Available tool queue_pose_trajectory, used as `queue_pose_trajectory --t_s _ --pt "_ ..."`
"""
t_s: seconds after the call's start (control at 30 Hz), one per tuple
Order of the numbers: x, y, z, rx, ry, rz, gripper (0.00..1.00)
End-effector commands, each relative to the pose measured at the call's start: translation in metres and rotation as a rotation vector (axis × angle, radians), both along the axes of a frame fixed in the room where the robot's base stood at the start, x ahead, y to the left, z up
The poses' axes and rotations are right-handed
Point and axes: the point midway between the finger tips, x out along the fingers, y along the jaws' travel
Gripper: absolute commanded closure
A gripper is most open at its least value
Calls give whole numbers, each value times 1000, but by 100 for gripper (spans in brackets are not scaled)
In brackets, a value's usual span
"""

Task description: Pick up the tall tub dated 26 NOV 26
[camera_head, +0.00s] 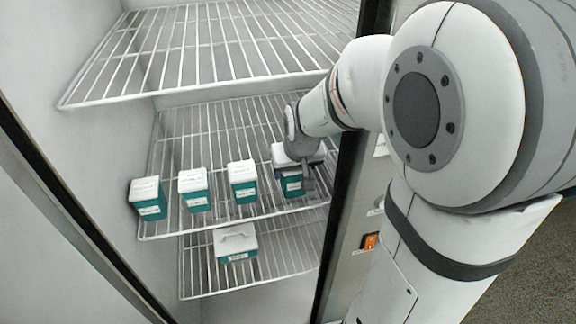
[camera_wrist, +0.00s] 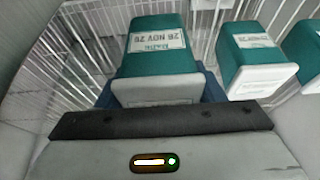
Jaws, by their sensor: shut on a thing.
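The tub dated 26 NOV 26 (camera_wrist: 158,55) has a teal body, a white lid and a white label, which appears upside down in the wrist view. In the head view this tub (camera_head: 292,184) is the rightmost on the middle wire shelf. I cannot tell whether the tub's base touches the shelf.
Three similar teal tubs (camera_head: 243,184), (camera_head: 195,192), (camera_head: 149,199) stand in a row to the left on the middle shelf (camera_head: 205,140). A wider tub (camera_head: 235,245) with a handled lid sits on the lower shelf. The upper shelf (camera_head: 210,60) is empty. The cabinet's right post (camera_head: 350,190) is close to my arm.

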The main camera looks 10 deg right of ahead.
Motion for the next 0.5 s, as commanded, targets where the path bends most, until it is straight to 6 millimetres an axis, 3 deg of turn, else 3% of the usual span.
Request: queue_pose_trajectory --t_s 0.3,0.5 --pt "-80 0 -1 0 -6 -1 74" --pt "-116 -1 -3 0 -7 -1 74"
